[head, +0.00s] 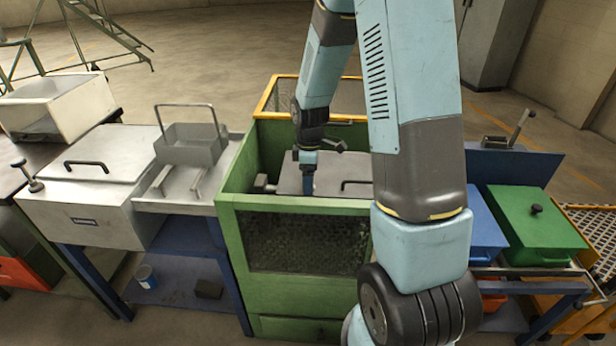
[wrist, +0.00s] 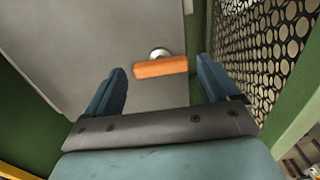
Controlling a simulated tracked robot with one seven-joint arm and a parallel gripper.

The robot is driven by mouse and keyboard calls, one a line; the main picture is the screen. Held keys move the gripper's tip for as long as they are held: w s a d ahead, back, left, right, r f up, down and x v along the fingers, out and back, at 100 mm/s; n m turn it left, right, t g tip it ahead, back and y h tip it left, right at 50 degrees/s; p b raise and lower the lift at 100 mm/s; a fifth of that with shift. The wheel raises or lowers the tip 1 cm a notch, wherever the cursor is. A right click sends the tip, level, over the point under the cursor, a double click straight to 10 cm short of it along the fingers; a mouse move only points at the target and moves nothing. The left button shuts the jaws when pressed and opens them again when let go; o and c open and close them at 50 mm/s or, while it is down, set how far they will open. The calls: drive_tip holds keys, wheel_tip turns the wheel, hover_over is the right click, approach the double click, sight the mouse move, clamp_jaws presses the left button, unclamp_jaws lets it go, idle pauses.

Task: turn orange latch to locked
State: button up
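The orange latch (wrist: 160,67) is a short bar beside a round silver pivot (wrist: 159,53) on a grey panel (wrist: 110,35). It lies nearly crosswise in the wrist view, its right end slightly higher. My gripper (wrist: 161,84) is open, with one blue finger on each side of the latch and a gap to both ends. Nothing is held. In the head view my gripper (head: 308,172) points down into the green-framed bin (head: 290,203), over the grey lid (head: 292,172). The latch cannot be made out there.
A perforated panel (wrist: 262,45) stands close to the right finger in the wrist view, with a green wall beside it. A black handle (head: 355,184) rises from the lid. A grey box with trays (head: 195,145) stands left, and a green box (head: 535,230) right.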

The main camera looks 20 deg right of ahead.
drive_tip(key=c, duration=0.9)
drive_tip(key=shift+a, duration=0.1)
drive_tip(key=shift+c, duration=0.5)
